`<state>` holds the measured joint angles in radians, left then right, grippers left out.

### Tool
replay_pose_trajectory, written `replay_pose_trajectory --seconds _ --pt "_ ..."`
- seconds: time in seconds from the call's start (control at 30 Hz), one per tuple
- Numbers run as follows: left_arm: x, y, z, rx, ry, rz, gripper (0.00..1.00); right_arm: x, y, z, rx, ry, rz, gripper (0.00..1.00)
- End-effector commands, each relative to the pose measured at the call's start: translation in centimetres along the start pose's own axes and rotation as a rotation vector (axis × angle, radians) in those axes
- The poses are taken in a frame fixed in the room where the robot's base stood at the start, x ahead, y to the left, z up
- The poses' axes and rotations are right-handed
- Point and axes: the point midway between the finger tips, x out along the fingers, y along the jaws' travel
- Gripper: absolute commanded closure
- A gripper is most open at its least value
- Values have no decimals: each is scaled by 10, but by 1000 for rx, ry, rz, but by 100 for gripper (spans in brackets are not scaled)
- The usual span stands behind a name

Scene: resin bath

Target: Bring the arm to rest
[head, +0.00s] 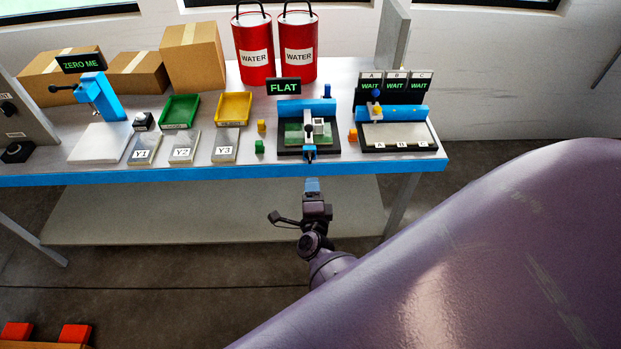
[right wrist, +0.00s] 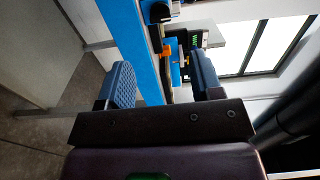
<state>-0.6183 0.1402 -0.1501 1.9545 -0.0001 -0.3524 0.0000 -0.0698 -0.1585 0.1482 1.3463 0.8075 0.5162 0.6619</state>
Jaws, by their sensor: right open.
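My right gripper (head: 312,190) shows in the head view in front of the workbench's blue front edge, below the device marked FLAT. In the right wrist view its two blue padded fingers (right wrist: 163,84) stand wide apart with nothing between them. The large purple surface across the lower right of the head view is my own arm. My left gripper is in neither view.
The workbench (head: 200,177) holds a FLAT device (head: 308,135), a WAIT station (head: 398,135), a ZERO ME device (head: 100,97), green (head: 180,111) and yellow (head: 233,109) trays, red WATER cans (head: 254,45) and boxes. Clear floor lies before it.

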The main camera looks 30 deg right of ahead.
Motion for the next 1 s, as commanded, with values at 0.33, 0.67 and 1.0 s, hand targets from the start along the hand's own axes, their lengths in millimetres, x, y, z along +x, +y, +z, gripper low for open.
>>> replay_pose_trajectory --seconds 0.33,0.67,1.0 --pt "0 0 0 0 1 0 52 0 1 1 -27 -5 4 40" --pt "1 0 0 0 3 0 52 -4 -39 52 -711 -403 -70 40" --pt "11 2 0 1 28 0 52 -110 -15 -13 -1620 -746 -110 40"
